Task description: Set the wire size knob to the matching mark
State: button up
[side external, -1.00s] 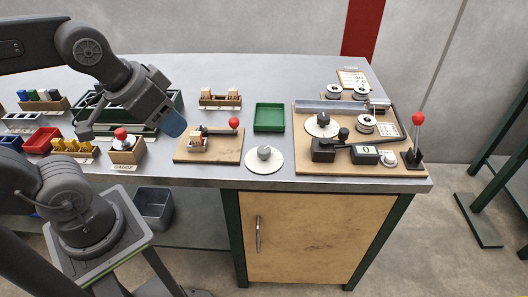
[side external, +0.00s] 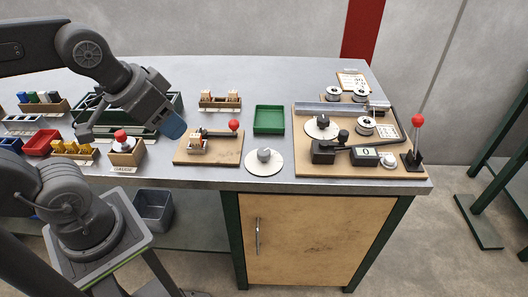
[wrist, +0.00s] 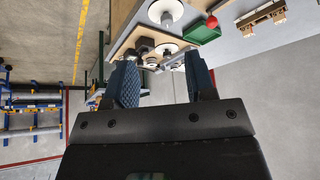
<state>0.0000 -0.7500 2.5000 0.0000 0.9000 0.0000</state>
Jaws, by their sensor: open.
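A black knob (side external: 323,120) stands on a white round dial (side external: 316,130) on the wooden machine board at the right of the bench. A grey knob (side external: 264,153) sits on another white round plate (side external: 258,167) near the bench's front edge. The dial marks are too small to read, and I cannot tell which knob is for wire size. My gripper (side external: 173,127) hangs above the left part of the bench, well left of both knobs. In the wrist view, its two blue fingers (wrist: 160,78) are apart with nothing held between them.
A small board with a red-balled lever (side external: 234,125) and a green tray (side external: 269,119) lie between my gripper and the machine board. A tall red-balled lever (side external: 417,121) rises at the right end.

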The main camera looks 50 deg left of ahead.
jog(key=shift+o, duration=0.3)
jog(key=shift+o, duration=0.7)
jog(key=shift+w+r, duration=0.1)
jog(key=shift+o, duration=0.4)
jog(key=w+r+n+g, duration=0.2)
jog(key=w, duration=0.5)
jog(key=shift+w+a+n+g, duration=0.15)
jog(key=shift+a+n+g, duration=0.1)
jog(key=shift+n+g, duration=0.05)
jog(key=n+g+h, duration=0.2)
jog(key=n+g, duration=0.2)
send_over(264, 151)
jog(key=s+a, duration=0.2)
jog(key=s, duration=0.1)
notch_tip(264, 151, down, 4)
jog(key=w+a+f+n+g+h, duration=0.1)
jog(key=w+a+f+n+g, duration=0.1)
jog(key=w+f, duration=0.55)
jog(key=x, duration=0.9)
jog(key=s+x, duration=0.1)
jog(key=x, duration=0.3)
jog(key=shift+d+f, duration=0.25)
jog(key=shift+c, duration=0.4)
